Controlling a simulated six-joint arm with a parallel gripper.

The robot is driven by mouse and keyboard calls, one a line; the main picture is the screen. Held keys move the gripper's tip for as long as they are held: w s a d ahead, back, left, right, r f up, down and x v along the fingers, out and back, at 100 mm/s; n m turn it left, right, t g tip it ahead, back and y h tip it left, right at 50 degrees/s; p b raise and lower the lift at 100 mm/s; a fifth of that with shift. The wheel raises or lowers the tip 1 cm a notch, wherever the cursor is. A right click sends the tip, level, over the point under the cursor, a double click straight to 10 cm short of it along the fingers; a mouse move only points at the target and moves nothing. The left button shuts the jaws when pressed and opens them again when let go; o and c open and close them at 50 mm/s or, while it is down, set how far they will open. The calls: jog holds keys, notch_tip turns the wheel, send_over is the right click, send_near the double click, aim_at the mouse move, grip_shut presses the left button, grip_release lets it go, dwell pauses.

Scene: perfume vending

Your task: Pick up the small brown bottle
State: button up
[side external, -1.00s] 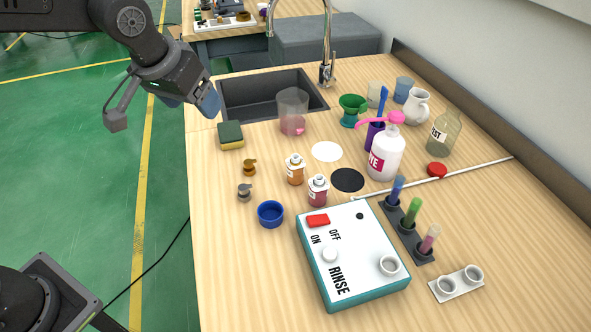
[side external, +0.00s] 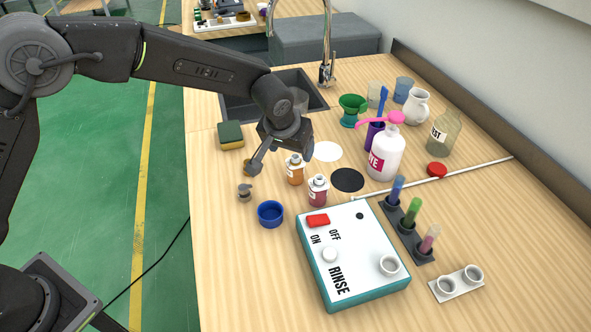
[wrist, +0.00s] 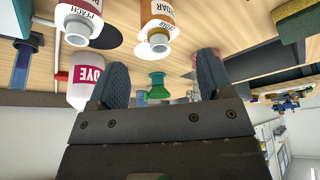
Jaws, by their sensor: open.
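The bottle lies past the fingertips, roughly in line with the gap.
A pink-red bottle (side external: 317,190), labelled PEACH in the wrist view (wrist: 78,22), stands close to the brown one. Two small metal caps (side external: 245,192) and a blue dish (side external: 270,213) are to the left and front. A white pump bottle (side external: 386,155) and the RINSE box (side external: 350,250) stand right.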

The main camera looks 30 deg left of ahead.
aim_at(295, 157)
jog(key=shift+x, duration=3.45)
jog(key=shift+c, duration=0.3)
jog(key=c, duration=1)
jog(key=shift+o, duration=0.2)
